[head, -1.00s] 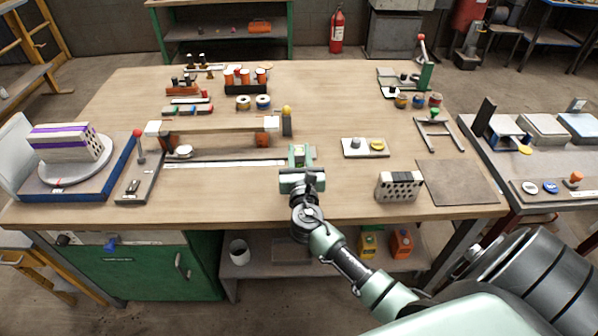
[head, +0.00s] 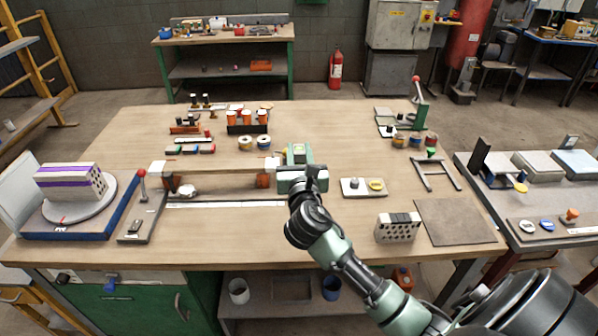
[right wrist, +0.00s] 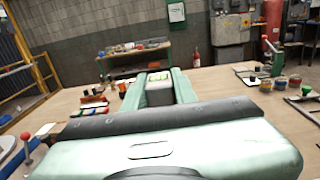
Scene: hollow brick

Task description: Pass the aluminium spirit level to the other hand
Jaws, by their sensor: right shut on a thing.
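The aluminium spirit level (right wrist: 158,88) is between the two green fingers of my right gripper (right wrist: 159,80) in the right wrist view. A yellow-green vial shows on its top, and much of its body is hidden by the fingers and palm. In the head view my right gripper (head: 298,155) is shut on it above the middle of the workbench, right of the long beam. Only a small bit of the level shows there. My left gripper is in neither view.
A grey hollow brick (head: 397,228) and a flat dark plate (head: 455,221) lie at the front right of the workbench (head: 330,235). A striped brick (head: 70,182) sits on a turntable at left. A long beam (head: 218,165) rests on supports. A small tray (head: 363,188) is right of my gripper.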

